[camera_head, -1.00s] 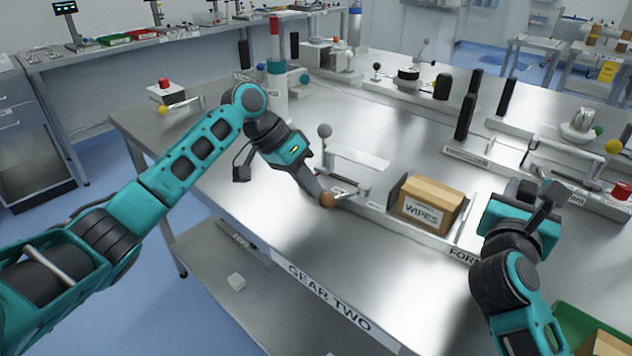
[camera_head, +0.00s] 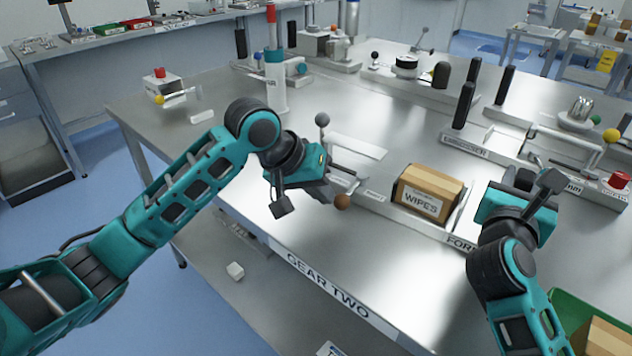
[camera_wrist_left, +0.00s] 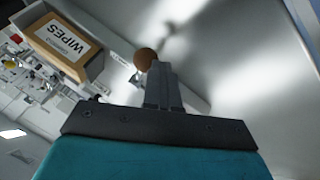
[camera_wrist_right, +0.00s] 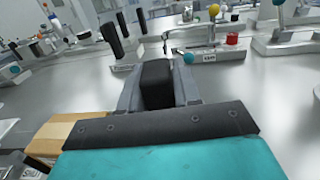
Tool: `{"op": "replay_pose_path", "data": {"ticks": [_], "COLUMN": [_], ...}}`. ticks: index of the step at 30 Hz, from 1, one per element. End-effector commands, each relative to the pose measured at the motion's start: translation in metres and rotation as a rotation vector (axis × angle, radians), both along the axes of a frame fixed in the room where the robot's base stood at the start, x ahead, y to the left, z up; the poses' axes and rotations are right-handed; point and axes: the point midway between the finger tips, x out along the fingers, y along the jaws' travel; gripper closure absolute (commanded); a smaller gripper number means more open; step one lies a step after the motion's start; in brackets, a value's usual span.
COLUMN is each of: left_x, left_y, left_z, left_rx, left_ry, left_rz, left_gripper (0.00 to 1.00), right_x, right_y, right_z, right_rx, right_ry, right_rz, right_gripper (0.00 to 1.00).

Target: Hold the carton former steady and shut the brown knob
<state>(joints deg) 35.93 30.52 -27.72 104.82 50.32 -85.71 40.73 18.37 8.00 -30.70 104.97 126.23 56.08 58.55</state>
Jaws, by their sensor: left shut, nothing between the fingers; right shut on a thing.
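The carton former (camera_head: 410,222) is a long metal base near the table's front edge, its label partly reading "FORM". A cardboard carton marked WIPES (camera_head: 428,195) sits in it. The brown knob (camera_head: 342,202) is a ball at the former's left end; it also shows in the left wrist view (camera_wrist_left: 146,59). My left gripper (camera_wrist_left: 160,70) is shut and empty, its fingertips right beside the knob; I cannot tell if they touch. My right gripper (camera_wrist_right: 157,90) is shut on a black upright block (camera_wrist_right: 157,82) at the former's right end; in the head view my wrist hides its fingers.
A grey ball lever (camera_head: 322,120) stands behind the knob. A red-topped post (camera_head: 272,60) is further back. Black posts (camera_head: 463,105) and a station with a yellow ball (camera_head: 611,136) lie behind my right gripper. The front strip of table is clear.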

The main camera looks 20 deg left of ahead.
Motion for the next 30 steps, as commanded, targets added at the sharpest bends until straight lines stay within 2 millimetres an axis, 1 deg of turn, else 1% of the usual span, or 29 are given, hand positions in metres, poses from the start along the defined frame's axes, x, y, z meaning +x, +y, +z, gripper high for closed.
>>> {"op": "replay_pose_path", "data": {"ticks": [1, 3, 12, 21, 30], "left_x": [-0.005, -0.007, -0.013, -0.015, -0.015], "left_y": [-0.009, -0.014, -0.037, -0.048, -0.052], "left_z": [-0.004, -0.003, -0.003, -0.003, -0.003], "left_rx": [-0.005, -0.007, -0.007, -0.006, -0.009], "left_ry": [0.005, 0.006, 0.008, 0.008, 0.006], "left_rz": [0.024, 0.051, 0.050, 0.050, 0.047], "left_gripper": [1.00, 1.00, 1.00, 1.00, 1.00], "right_x": [-0.001, -0.001, -0.001, -0.001, -0.001], "right_y": [0.002, 0.002, 0.002, 0.002, 0.002], "right_z": [-0.013, -0.013, -0.013, -0.013, -0.013], "right_rx": [0.001, 0.001, 0.001, 0.001, 0.001], "right_ry": [0.027, 0.027, 0.027, 0.027, 0.027], "right_rz": [0.002, 0.002, 0.002, 0.002, 0.003], "right_gripper": [1.00, 1.00, 1.00, 1.00, 1.00]}}
